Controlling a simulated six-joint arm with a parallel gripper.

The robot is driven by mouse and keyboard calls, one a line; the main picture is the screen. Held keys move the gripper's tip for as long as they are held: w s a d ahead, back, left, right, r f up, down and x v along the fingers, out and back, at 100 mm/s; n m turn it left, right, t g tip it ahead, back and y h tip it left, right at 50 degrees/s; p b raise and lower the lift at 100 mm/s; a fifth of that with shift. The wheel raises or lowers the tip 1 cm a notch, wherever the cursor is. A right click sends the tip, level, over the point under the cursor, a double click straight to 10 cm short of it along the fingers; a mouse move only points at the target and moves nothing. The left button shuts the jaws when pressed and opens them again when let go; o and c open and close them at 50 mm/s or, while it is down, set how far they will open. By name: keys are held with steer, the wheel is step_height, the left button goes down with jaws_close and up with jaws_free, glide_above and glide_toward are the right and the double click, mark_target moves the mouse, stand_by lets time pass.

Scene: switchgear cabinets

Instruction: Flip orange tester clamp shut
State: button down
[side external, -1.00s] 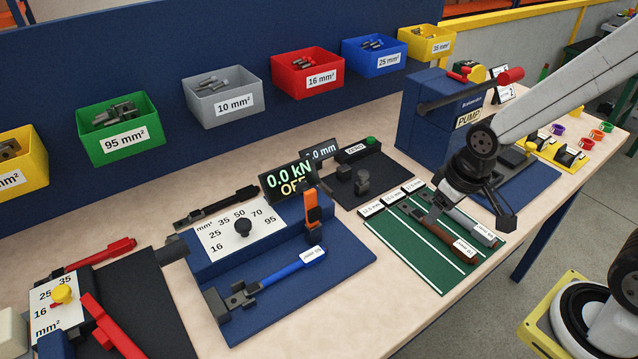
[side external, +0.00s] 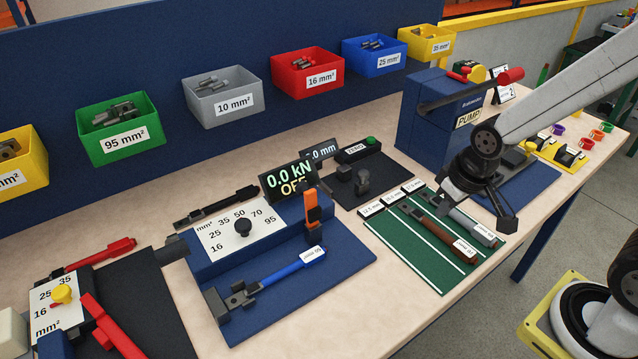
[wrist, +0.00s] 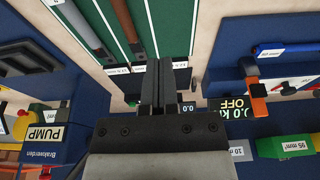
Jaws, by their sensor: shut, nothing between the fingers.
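The orange clamp (side external: 313,212) stands upright at the right end of the blue tester (side external: 210,258), beside the display reading 0.0 kN OFF (side external: 287,180). It also shows in the wrist view as an orange lever (wrist: 258,106) at the right. My gripper (side external: 444,197) is shut and empty, above the green mat (side external: 385,232), well to the right of the clamp. In the wrist view my gripper's two fingers (wrist: 159,66) lie together, apart from the clamp. A blue cable (side external: 290,268) with a lug lies on the tester's blue base in front of the clamp.
A brown cable (side external: 445,236) and a grey cable (side external: 470,225) lie on the green mat. The blue pump (side external: 430,110) stands behind my arm. Coloured bins line the back wall.

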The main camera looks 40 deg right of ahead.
steer(key=w+a+r, duration=0.3)
steer(key=w, duration=0.3)
steer(key=w+a+r, duration=0.2)
steer(key=w+a, duration=0.2)
steer(key=w, duration=0.3)
step_height(320, 180, up, 6)
steer(key=r+t, duration=0.1)
glide_above(309, 206)
steer(key=w, duration=0.6)
steer(key=shift+d+f, duration=0.25)
steer(key=shift+d, duration=0.2)
steer(key=shift+w+f, duration=0.1)
steer(key=shift+f, duration=0.05)
steer(key=x, duration=1)
steer(key=shift+s, duration=0.4)
steer(key=shift+s+r, duration=0.2)
steer(key=shift+s, duration=1.45)
